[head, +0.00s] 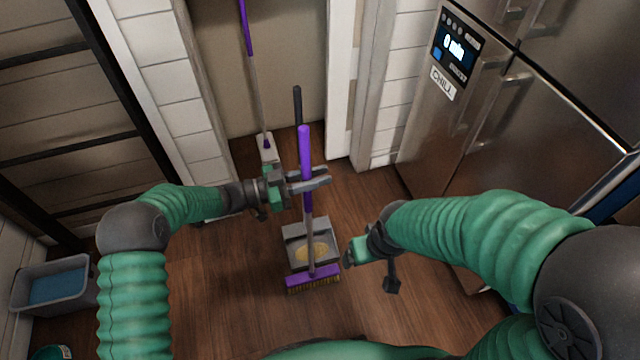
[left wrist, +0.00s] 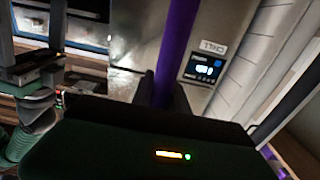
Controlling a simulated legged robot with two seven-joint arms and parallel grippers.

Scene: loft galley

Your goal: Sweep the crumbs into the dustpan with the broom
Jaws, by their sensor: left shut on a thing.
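The broom (head: 306,150) has a purple handle and stands nearly upright, its purple bristle head (head: 313,278) on the floor. My left gripper (head: 318,179) is shut around its handle, which also crosses the left wrist view (left wrist: 178,50). The grey dustpan (head: 292,233) lies just behind the broom head, close to or touching it. A yellowish patch of crumbs (head: 318,249) appears inside the pan, partly hidden by the broom shaft. A dark upright stick (head: 297,105), perhaps the pan's handle, shows behind the broom. My right gripper (head: 372,262) is right of the pan, apart from it; its fingers are unclear.
Another purple-handled tool (head: 250,60) leans in the recess at the back. A steel fridge (head: 540,110) stands at the right. A grey bin with blue inside (head: 50,285) is at the far left. Wooden floor (head: 215,290) is clear left of the broom.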

